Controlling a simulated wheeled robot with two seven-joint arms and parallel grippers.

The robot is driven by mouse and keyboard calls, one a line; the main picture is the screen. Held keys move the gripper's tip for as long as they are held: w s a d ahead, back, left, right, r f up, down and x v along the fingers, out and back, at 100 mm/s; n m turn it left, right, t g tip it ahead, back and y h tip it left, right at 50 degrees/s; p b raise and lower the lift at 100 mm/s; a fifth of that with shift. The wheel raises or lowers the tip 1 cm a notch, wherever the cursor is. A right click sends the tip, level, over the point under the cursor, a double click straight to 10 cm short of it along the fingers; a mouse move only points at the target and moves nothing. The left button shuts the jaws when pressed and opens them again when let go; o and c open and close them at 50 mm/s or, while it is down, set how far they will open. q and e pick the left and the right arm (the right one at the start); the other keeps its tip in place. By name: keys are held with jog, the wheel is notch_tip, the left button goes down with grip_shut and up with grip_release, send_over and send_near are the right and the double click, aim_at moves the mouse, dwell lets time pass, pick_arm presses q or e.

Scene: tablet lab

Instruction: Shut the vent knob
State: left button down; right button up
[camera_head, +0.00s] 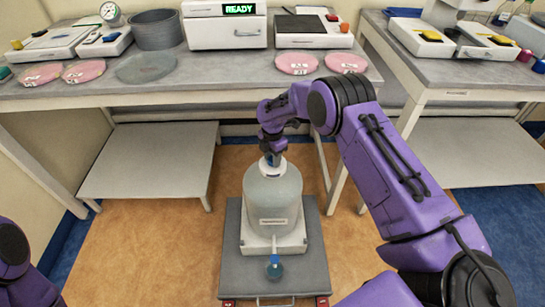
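A pale bell-shaped jar (272,197) with a small label stands upright on a white base, on a low grey cart (232,272). My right gripper (272,158) points down at the jar's white top (270,169), where a bit of blue shows between or beside the fingers. The fingers hide most of that top fitting, and I cannot tell whether they grip it. I cannot tell which part is the vent knob. My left gripper is out of view.
Behind, a grey bench (225,66) holds a white box reading READY (225,25), a grey pot (157,30) and several pink discs. A low shelf (150,160) is left of the cart. Another bench (450,78) stands right. Orange floor is free left of the cart.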

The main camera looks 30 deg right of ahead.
jog(key=c, duration=0.4)
jog(key=shift+o, duration=0.2)
jog(key=m+p, duration=0.1)
jog(key=m, duration=0.2)
jog(key=shift+m, duration=0.4)
jog(key=m, duration=0.4)
jog(key=shift+m, duration=0.3)
jog(key=m+p, duration=0.1)
jog(key=m, duration=0.3)
jog(key=shift+m, duration=2.8)
